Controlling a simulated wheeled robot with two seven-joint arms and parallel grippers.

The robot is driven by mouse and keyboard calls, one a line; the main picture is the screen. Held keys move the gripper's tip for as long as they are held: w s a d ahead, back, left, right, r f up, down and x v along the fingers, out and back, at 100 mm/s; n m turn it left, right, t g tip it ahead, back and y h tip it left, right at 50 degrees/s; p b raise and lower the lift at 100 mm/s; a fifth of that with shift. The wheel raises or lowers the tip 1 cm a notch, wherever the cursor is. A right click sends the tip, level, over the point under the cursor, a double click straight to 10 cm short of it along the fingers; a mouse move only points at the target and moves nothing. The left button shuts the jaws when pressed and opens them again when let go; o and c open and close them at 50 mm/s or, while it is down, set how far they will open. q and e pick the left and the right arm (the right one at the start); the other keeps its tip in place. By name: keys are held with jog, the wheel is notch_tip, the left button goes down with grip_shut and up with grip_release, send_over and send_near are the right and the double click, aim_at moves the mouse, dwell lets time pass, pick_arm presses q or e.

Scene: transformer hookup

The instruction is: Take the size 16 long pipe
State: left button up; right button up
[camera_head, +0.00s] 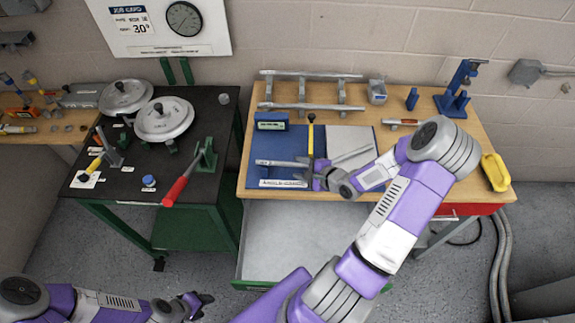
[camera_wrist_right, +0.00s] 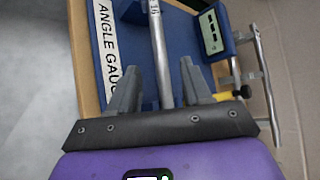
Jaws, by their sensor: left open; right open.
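A grey metal pipe (camera_head: 275,163) lies over the blue mat on the wooden workbench. In the right wrist view the pipe (camera_wrist_right: 160,55) runs between the two fingers of my right gripper (camera_wrist_right: 163,85). My left gripper (camera_head: 195,304) is open and empty at the lower left, over the floor. Two long pipes (camera_head: 310,74) (camera_head: 312,107) lie on a rack at the bench's back.
The blue mat (camera_head: 262,143) carries an angle gauge label and a display box (camera_head: 271,120). A blue stand (camera_head: 455,95) and yellow part (camera_head: 495,172) are at right.

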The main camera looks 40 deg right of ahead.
aim_at(288, 164)
jog(key=x, duration=0.2)
jog(key=shift+w+f+b, duration=0.2)
jog(key=shift+w+b, duration=0.1)
jog(key=shift+w, duration=0.05)
jog(key=shift+r, duration=0.1)
grip_shut()
